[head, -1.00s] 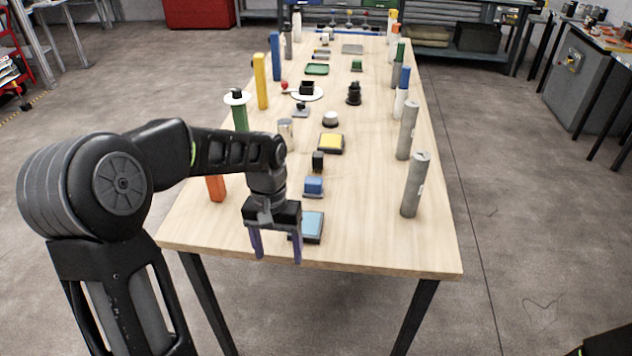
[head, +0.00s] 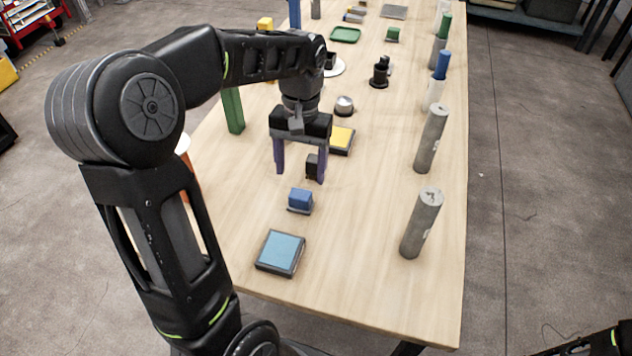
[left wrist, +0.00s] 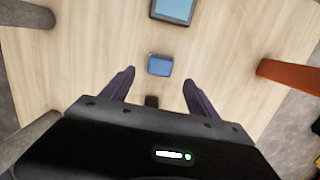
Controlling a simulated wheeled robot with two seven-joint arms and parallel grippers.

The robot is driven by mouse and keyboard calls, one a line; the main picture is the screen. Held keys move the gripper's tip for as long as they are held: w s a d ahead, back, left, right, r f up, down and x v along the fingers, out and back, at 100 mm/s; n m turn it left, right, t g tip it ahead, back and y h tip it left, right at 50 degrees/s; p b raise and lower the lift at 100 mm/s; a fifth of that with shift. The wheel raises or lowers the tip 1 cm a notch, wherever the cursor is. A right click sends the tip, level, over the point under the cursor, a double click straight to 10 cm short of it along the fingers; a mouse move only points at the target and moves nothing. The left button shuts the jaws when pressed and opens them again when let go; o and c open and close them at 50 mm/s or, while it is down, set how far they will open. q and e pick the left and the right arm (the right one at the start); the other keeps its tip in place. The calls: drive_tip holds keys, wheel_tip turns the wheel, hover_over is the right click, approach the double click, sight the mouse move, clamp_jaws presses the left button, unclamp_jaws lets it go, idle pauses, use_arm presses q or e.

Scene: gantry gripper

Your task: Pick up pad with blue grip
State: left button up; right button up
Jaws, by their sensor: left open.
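The pad with the blue grip (head: 300,198) is a small blue block on a thin dark base, lying on the table in the head view. It also shows in the left wrist view (left wrist: 160,66), just beyond the space between my fingertips. My left gripper (head: 300,177) points down above the table with its purple fingers apart and nothing held. In the head view it hangs just behind the blue grip, over a small black block (head: 312,166). My right gripper is out of view; only a dark part of my right arm shows at the lower right corner.
A flat light-blue pad (head: 280,252) lies nearer the table's front edge. A yellow-topped pad (head: 341,139) lies behind the gripper. Grey cylinders (head: 421,222) stand along the right side, and a green post (head: 233,110) stands at left. Bare wood (head: 370,220) lies right of the blue grip.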

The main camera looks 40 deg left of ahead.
sight(300, 193)
use_arm(q)
drive_tip(key=shift+s+r, duration=0.1)
drive_tip(key=shift+s, duration=0.1)
drive_tip(key=shift+f, duration=1.35)
drive_tip(key=shift+s, duration=0.1)
drive_tip(key=f, duration=0.2)
drive_tip(key=f+p, duration=0.1)
drive_tip(key=f, duration=0.1)
drive_tip(key=shift+s+d, duration=0.15)
drive_tip(key=shift+s, duration=0.05)
drive_tip(key=shift+f, duration=0.6)
drive_tip(key=shift+c, duration=0.2)
drive_tip(key=c, duration=1.4)
